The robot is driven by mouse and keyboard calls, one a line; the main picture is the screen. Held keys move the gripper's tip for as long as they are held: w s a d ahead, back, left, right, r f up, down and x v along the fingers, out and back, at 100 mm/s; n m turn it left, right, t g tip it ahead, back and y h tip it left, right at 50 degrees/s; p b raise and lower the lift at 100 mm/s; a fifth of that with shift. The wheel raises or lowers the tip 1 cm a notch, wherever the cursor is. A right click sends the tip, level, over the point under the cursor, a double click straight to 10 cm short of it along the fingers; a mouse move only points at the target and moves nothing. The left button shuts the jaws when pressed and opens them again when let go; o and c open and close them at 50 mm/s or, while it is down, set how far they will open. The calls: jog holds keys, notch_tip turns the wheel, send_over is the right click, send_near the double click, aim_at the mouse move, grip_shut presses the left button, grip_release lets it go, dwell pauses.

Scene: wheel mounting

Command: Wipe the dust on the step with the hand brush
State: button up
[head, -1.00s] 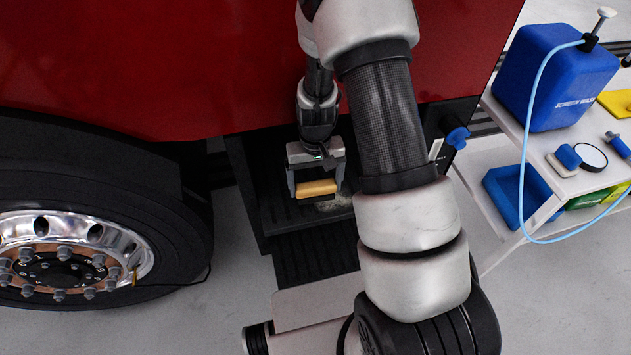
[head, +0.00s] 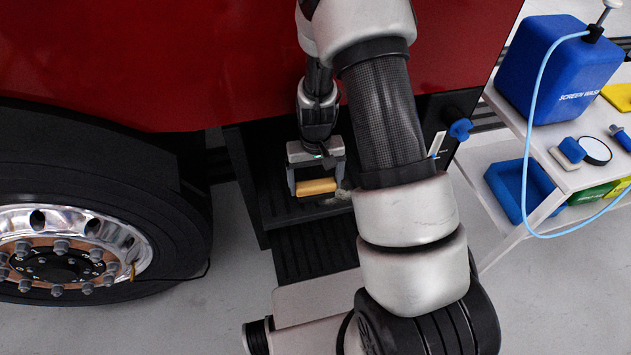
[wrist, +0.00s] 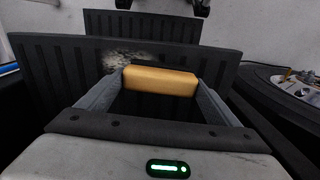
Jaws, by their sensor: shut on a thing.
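The hand brush shows as a tan wooden block (head: 316,187), and it also shows in the wrist view (wrist: 160,82). My gripper (head: 316,186) is shut on it, with one finger at each end of the block. Its bristles are hidden from both views. The dark ribbed step (head: 285,212) lies under the brush in the recess below the red truck body. A pale dust patch (wrist: 128,61) lies on the step just beyond the brush in the wrist view. In the head view a bit of dust (head: 342,196) shows at the right of the brush. I cannot tell whether the bristles touch the step.
A lower ribbed step (head: 315,250) is below. A truck wheel (head: 75,250) stands at the left. The red body panel (head: 180,60) overhangs the recess. At the right, a white cart (head: 515,225) carries a blue screen-wash can (head: 560,75), a blue tray (head: 512,190) and small tools.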

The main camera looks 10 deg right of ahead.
jog(key=shift+f+b, duration=0.75)
jog(key=shift+f, duration=0.25)
